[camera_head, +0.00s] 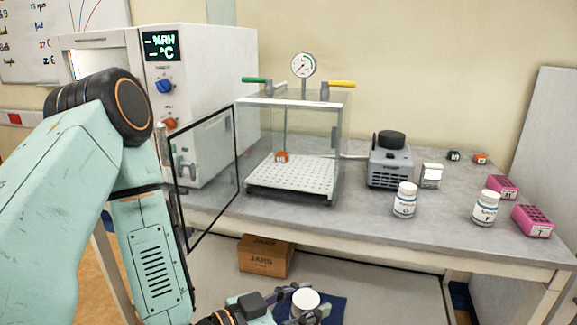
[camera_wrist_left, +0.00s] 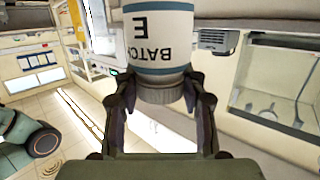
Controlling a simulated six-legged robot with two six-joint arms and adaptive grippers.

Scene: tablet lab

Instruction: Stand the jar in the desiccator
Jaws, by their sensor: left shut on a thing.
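My left gripper (camera_head: 296,304) is at the bottom of the head view, low in front of the bench, shut on a white jar (camera_head: 306,299). In the left wrist view the jar (camera_wrist_left: 158,35) reads "BATCH E" upside down, and the fingers (camera_wrist_left: 160,90) close on its ribbed end. The clear desiccator (camera_head: 295,125) stands on the bench with its framed glass door (camera_head: 207,175) swung open to the left. Inside is a white perforated plate (camera_head: 290,180); a small orange tag (camera_head: 282,157) shows above its back edge. My right gripper is not in view.
A white oven (camera_head: 215,60) stands left of the desiccator and a grey pump (camera_head: 390,165) right of it. Two white jars (camera_head: 404,200) (camera_head: 486,207) and pink racks (camera_head: 532,221) stand on the bench's right. A cardboard box (camera_head: 264,257) sits below the bench.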

